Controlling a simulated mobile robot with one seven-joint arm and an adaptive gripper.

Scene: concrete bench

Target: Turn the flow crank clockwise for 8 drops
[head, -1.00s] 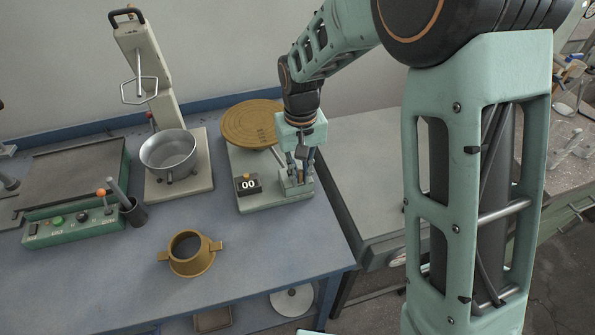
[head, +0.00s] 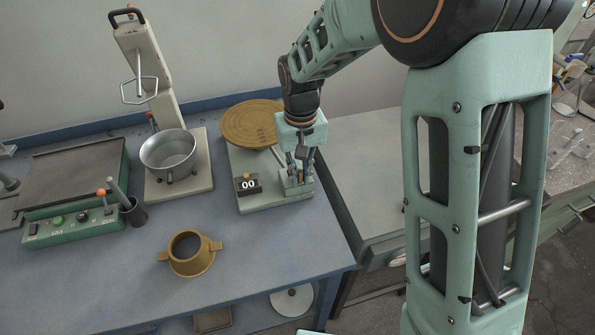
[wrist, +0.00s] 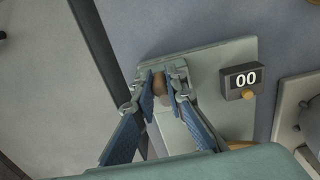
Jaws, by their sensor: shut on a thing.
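The flow device stands at the right end of the blue bench, with a pale green base (head: 262,201), a round ochre disc (head: 249,124) at its back and a small counter (head: 248,185) reading 00. My gripper (head: 299,173) points down at the front right of the base. In the wrist view my gripper (wrist: 162,88) has its blue fingers closed on a brown knob (wrist: 160,87), which looks like the crank's handle. The rest of the crank is hidden by the fingers.
A mixer with a metal bowl (head: 169,152) stands left of the device. An ochre two-handled ring (head: 189,252) sits at the bench front. A green control box (head: 70,224) and a dark cup (head: 133,212) are further left. Bench between ring and device is clear.

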